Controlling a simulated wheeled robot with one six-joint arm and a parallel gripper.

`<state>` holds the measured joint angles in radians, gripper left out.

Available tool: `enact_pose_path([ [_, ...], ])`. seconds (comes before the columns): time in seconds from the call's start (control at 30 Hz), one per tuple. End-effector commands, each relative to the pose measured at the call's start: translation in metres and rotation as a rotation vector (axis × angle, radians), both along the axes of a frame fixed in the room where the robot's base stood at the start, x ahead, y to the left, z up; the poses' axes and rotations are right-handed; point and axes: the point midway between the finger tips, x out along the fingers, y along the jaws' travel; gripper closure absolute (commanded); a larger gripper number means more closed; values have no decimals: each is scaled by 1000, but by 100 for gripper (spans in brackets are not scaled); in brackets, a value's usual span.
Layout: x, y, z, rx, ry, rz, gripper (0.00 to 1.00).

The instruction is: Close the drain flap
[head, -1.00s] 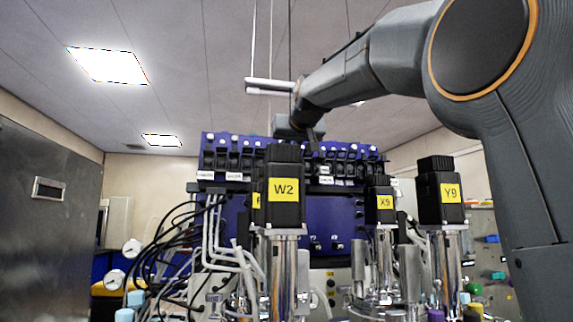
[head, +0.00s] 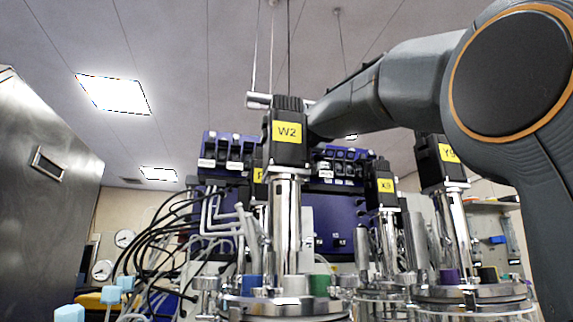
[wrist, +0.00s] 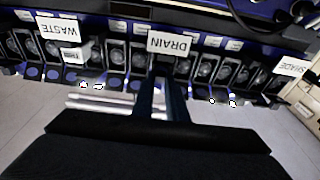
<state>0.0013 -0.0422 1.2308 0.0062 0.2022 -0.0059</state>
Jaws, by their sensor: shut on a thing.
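In the wrist view the white DRAIN label (wrist: 169,42) appears upside down on a row of dark flap units. The dark drain flap (wrist: 163,66) sits just below that label in the picture, partly covered by my fingers. My gripper (wrist: 165,88) is shut on it, with its narrow fingers reaching up from the bottom of the view. Whether the flap is open or shut cannot be made out. In the head view the blue flap panel (head: 228,150) stands behind the bioreactors, and my gripper is hidden behind the W2 motor.
The W2 motor (head: 287,132) on its steel column stands in front of the panel. The X9 motor (head: 386,187) and Y9 motor (head: 443,160) are to its right. Hoses and black cables (head: 165,235) hang at left. WASTE (wrist: 60,27) and SHADE (wrist: 291,66) labels flank DRAIN.

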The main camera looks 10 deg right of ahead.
Motion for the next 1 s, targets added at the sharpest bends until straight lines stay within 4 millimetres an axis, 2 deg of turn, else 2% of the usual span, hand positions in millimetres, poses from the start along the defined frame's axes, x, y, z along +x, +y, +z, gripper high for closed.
enact_pose_path([
  [0.8,1,0,-2,0,-67,0,100],
  [0.83,1,0,-2,0,-67,0,86],
  [0.9,1,0,-2,0,-67,0,74],
  [0.93,1,0,-2,0,-66,0,69],
  [1.0,1,0,-2,0,-66,0,69],
])
